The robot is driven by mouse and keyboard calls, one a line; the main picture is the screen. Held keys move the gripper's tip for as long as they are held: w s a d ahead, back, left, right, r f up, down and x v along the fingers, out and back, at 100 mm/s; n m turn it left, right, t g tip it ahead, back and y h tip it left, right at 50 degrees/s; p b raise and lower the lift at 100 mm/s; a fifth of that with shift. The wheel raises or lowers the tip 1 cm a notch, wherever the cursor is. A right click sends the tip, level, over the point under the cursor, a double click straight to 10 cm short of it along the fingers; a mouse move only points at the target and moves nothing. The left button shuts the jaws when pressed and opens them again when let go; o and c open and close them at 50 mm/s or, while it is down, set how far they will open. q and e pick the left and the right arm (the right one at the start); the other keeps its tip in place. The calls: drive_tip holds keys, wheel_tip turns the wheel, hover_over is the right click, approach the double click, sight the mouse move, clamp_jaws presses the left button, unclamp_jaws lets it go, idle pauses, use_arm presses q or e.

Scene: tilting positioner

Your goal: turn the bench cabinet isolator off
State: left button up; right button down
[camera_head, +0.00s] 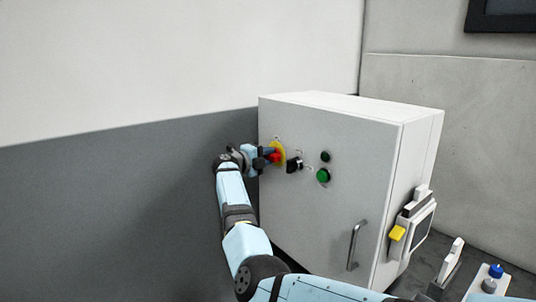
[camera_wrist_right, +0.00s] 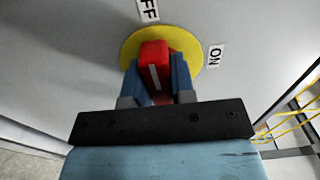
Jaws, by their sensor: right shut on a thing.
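The isolator is a red handle (camera_head: 276,158) on a round yellow plate (camera_head: 281,147), on the front of the pale grey cabinet (camera_head: 330,128). In the right wrist view the red handle (camera_wrist_right: 155,62) stands between the blue fingers of my right gripper (camera_wrist_right: 157,85), which is shut on it. The handle's white line runs nearly up the picture, roughly toward the OFF label (camera_wrist_right: 149,10). The ON label (camera_wrist_right: 215,55) is to the right of the yellow plate (camera_wrist_right: 191,50). In the head view my right gripper (camera_head: 268,155) partly covers the handle. My left gripper is out of view.
A black selector switch (camera_head: 294,165) and two green buttons (camera_head: 323,175) sit right of the isolator. A metal door handle (camera_head: 356,245) is lower on the cabinet front. A box with a yellow part (camera_head: 397,233) is on its right side. A wall stands behind.

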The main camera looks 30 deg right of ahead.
idle(0.4)
drive_tip(key=c, duration=1)
unclamp_jaws()
drive_tip(key=shift+o, duration=0.2)
drive_tip(key=s+a+b, duration=0.1)
drive_tip(key=a+b, duration=0.2)
drive_tip(key=a, duration=1.1)
drive_tip(key=shift+d, duration=0.1)
